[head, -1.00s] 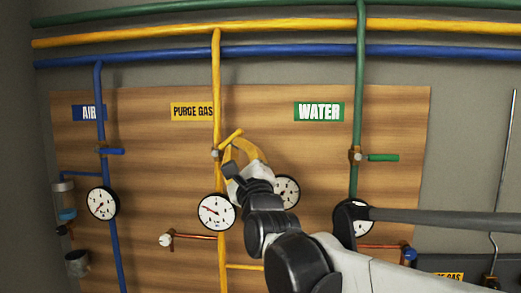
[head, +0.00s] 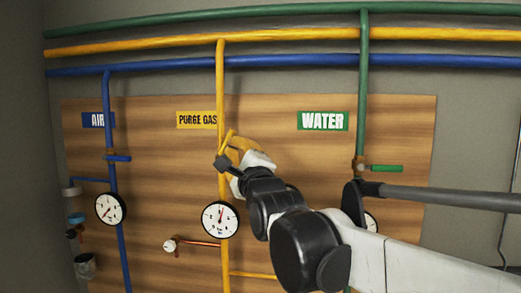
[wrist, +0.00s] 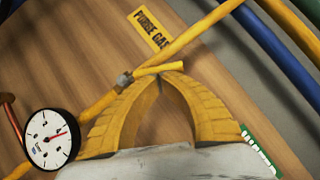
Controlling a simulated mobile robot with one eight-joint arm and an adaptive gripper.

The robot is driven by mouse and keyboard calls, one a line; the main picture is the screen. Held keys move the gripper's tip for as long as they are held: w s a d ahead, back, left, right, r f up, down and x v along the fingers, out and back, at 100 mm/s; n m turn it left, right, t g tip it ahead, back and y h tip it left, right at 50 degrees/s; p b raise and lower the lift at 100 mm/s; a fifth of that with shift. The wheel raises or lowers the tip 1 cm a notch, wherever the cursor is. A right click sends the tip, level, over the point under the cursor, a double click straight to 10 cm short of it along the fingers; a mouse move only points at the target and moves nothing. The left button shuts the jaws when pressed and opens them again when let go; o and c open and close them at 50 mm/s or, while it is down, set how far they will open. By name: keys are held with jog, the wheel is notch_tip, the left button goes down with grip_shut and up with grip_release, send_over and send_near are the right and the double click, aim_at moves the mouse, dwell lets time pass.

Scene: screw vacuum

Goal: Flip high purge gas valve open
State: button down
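The purge gas valve's yellow handle (head: 227,140) is on the vertical yellow pipe (head: 225,180) below the PURGE GAS sign (head: 197,120). In the head view the handle stands steeply, tilted slightly from the pipe. In the wrist view the handle (wrist: 160,68) crosses the pipe at an angle. My gripper (head: 237,148) is at the handle's right side. In the wrist view its yellow fingers (wrist: 163,76) meet at their tips right beside the handle, seemingly touching it. I see no clear grip around it. The valve body is partly hidden by my wrist in the head view.
A round gauge (head: 220,219) is on the purge gas pipe below, its needle pointing up. The air handle (head: 118,158) and water handle (head: 386,168) stick out sideways. A small white knob (head: 170,245) is on a copper pipe at lower left.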

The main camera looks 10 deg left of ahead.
jog(key=shift+a+r+n+g, duration=0.4)
jog(key=shift+n+g, duration=0.1)
jog(key=shift+n, duration=0.3)
jog(key=shift+a+r, duration=0.2)
jog(key=shift+a, duration=0.15)
dwell(0.4)
jog(key=shift+f, duration=0.1)
dwell(0.4)
